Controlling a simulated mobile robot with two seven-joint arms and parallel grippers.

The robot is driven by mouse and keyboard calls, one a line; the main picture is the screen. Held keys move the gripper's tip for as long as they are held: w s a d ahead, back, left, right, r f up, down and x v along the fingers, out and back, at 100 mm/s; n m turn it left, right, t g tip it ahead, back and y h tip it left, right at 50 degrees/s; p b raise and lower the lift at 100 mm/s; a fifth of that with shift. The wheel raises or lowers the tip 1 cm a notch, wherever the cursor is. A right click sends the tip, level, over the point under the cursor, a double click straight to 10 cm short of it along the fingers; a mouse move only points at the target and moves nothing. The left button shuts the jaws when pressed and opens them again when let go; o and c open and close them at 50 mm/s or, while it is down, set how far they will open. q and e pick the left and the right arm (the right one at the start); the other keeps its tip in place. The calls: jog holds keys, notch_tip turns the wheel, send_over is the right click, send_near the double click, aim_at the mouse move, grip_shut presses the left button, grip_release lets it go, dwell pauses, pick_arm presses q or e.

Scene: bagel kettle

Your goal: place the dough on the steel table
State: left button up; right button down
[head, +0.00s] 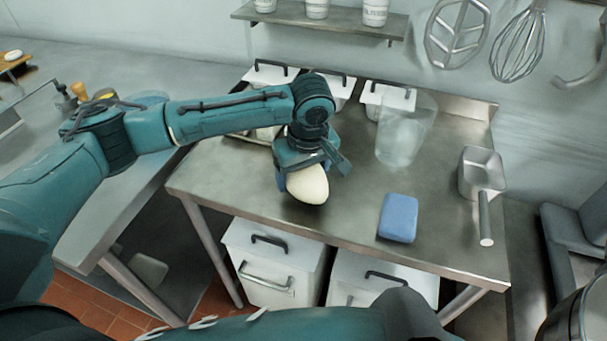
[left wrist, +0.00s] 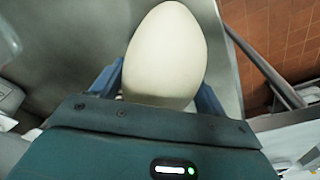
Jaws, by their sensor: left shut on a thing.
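The dough (head: 308,184) is a smooth, pale, egg-shaped piece. My left gripper (head: 302,180) is shut on it, over the front left part of the steel table (head: 350,205). In the left wrist view the dough (left wrist: 168,55) sits between the two blue fingers of my left gripper (left wrist: 165,80), with the table surface behind it. I cannot tell whether the dough touches the table or hangs just above it. My right gripper is not in view.
A blue block (head: 398,217) lies on the table to the right. A metal scoop (head: 482,180) and a clear container (head: 404,130) stand farther right and back. White lidded bins (head: 385,97) line the back. Bare steel lies between the dough and the blue block.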

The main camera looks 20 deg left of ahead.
pick_arm(q)
jog(key=shift+f, duration=0.35)
jog(key=shift+f, duration=0.1)
jog(key=o, duration=1.7)
jog(key=shift+f, duration=0.1)
jog(key=shift+c, duration=0.2)
jog(key=r, duration=0.4)
jog(key=s+r, duration=0.1)
jog(key=r, duration=0.3)
jog(key=d+r, duration=0.1)
jog(key=r, duration=0.3)
jog(key=shift+s+d, duration=0.1)
jog(key=shift+s, duration=0.1)
